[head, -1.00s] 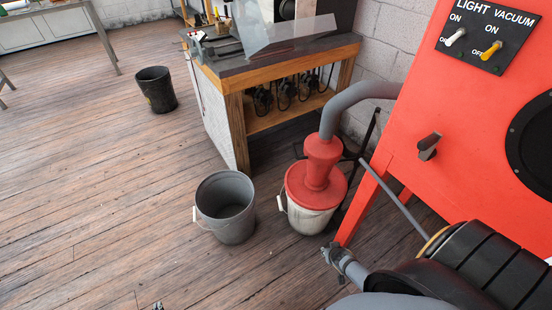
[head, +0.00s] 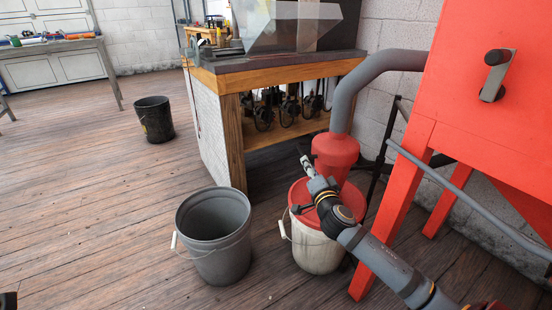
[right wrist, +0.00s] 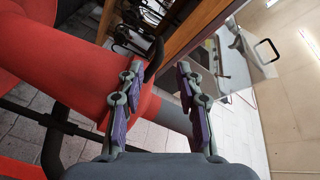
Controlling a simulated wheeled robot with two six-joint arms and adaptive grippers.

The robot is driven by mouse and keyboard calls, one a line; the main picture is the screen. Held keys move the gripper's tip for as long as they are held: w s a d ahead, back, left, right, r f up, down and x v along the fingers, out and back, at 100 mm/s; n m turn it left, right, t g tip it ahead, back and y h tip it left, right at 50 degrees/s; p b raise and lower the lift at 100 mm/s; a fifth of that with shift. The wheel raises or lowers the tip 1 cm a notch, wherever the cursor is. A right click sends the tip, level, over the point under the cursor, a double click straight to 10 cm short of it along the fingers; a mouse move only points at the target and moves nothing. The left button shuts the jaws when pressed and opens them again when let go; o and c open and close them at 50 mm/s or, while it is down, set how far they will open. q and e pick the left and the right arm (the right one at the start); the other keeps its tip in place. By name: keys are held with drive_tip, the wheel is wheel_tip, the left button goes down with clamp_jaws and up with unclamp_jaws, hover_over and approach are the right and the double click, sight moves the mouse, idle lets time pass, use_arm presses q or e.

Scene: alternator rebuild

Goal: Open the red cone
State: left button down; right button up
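The red cone (head: 336,158) stands narrow end down on the red lid of a white bucket (head: 318,250). A grey hose (head: 370,80) comes out of its top. My right gripper (head: 304,160) is beside the cone's upper left side, its arm crossing in front of the lid and lower cone. In the right wrist view the two fingers (right wrist: 157,80) are spread apart with nothing gripped. Red surface (right wrist: 75,60) fills the left there, behind the left finger, and grey hose shows behind the gap. A dark piece at the head view's lower left edge may be my left gripper (head: 8,300).
An empty grey bucket (head: 215,235) stands left of the white one. A wooden bench (head: 235,130) is close behind. The red cabinet (head: 460,100) and its legs stand at the right. A black bin (head: 153,119) is farther back. Open floor lies to the left.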

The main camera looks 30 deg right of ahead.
sight(301, 149)
drive_tip(key=b+x, duration=0.1)
drive_tip(key=x, duration=0.8)
drive_tip(key=shift+w+f+b, duration=0.1)
drive_tip(key=shift+b, duration=0.3)
drive_tip(key=shift+w+d, duration=0.15)
drive_tip(key=shift+w, duration=0.4)
drive_tip(key=shift+c, duration=0.2)
clamp_jaws()
